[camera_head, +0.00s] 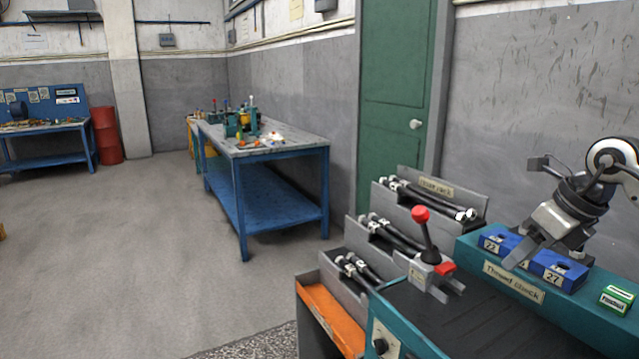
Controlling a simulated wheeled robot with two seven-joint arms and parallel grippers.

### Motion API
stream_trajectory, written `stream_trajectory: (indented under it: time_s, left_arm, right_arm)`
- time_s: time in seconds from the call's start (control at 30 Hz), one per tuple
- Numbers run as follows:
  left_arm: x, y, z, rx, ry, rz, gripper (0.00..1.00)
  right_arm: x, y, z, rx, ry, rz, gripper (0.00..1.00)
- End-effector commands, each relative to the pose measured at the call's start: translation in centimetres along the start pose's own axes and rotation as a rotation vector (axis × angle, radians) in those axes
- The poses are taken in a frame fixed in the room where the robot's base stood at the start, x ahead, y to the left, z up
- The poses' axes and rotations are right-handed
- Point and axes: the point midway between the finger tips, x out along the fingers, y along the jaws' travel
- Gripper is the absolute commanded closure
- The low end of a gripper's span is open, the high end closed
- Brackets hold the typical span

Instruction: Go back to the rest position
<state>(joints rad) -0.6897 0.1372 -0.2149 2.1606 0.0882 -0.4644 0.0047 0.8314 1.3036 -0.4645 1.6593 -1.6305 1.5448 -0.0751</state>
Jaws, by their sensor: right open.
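My right gripper (546,250) comes in from the right edge and points down over the blue block with numbered labels (494,243). Its jaws are apart and I see nothing held between them. Its fingers hide the middle of the block, and I cannot tell whether they touch it. The block sits on a teal ledge labelled "Thread Check" (470,250). My left gripper is not in view.
A lever with a red knob (421,214) stands left of the gripper on the dark bench top. Stepped grey racks (478,205) hold black hoses. A green-white box (616,299) lies right. A blue table (276,150) stands farther back; the left floor is open.

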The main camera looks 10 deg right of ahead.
Motion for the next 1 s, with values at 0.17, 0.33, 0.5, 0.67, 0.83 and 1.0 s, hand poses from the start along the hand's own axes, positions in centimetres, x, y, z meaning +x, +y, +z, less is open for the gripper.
stream_trajectory:
  time_s: [0.17, 0.33, 0.5, 0.67, 0.83, 1.0]
  left_arm:
    - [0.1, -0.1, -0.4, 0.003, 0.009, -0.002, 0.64]
    - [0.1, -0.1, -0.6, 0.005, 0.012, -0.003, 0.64]
    - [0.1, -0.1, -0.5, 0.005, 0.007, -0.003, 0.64]
    - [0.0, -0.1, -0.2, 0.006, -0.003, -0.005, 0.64]
    - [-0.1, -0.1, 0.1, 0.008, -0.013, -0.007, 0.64]
    - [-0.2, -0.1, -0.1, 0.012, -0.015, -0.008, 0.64]
  right_arm:
    - [3.2, 3.7, 1.0, -0.015, -0.048, 0.138, 0.55]
    - [6.2, 8.5, 2.0, -0.004, -0.112, 0.315, 0.55]
    - [9.3, 15.7, 2.8, 0.077, -0.205, 0.591, 0.55]
    - [11.1, 25.2, 3.3, 0.399, -0.340, 1.028, 0.55]
    - [12.3, 28.8, 2.9, 1.135, -0.441, 1.401, 0.55]
    - [18.3, 27.5, -3.4, 2.116, -0.378, 1.399, 0.55]
